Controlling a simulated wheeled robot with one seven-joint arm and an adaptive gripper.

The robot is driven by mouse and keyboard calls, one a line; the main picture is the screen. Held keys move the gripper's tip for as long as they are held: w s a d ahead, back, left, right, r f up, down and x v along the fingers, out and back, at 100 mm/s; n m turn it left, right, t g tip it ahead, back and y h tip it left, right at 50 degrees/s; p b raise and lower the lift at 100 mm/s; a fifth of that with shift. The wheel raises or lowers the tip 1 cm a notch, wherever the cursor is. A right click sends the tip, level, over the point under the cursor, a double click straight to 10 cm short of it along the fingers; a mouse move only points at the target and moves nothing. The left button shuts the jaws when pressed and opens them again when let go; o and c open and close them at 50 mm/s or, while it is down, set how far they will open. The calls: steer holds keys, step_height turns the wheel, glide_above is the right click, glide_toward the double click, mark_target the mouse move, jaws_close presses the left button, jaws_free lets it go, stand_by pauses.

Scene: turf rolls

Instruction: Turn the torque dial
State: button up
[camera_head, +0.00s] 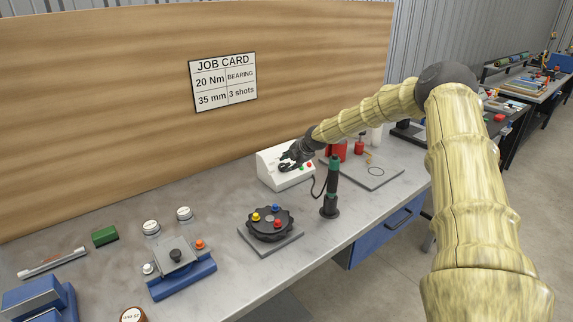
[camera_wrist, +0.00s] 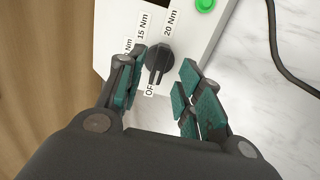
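The black torque dial (camera_wrist: 158,64) is on the white control box (camera_wrist: 103,32), with labels OFF, a partly hidden Nm mark, 15 Nm and 20 Nm around it. Its raised ridge runs between the OFF side and the upper side; I cannot tell which end is the pointer. My gripper (camera_wrist: 162,62) is open, with one teal-padded finger on each side of the dial and a gap visible at the right. In the head view, my gripper (camera_head: 289,161) is at the white box (camera_head: 287,180) and hides the dial. The job card (camera_head: 222,82) reads 20 Nm, BEARING, 35 mm, 3 shots.
A green button (camera_wrist: 205,4) is on the box near the dial. A dark cable (camera_wrist: 278,55) runs to the right. A green-and-black upright tool (camera_head: 332,186) stands close to the box. A round black fixture (camera_head: 270,225) with coloured knobs sits in front. A wooden panel stands behind the bench.

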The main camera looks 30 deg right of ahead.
mark_target(286, 165)
steer(key=shift+p+x, duration=0.4)
steer(key=shift+x, duration=1.15)
jaws_close()
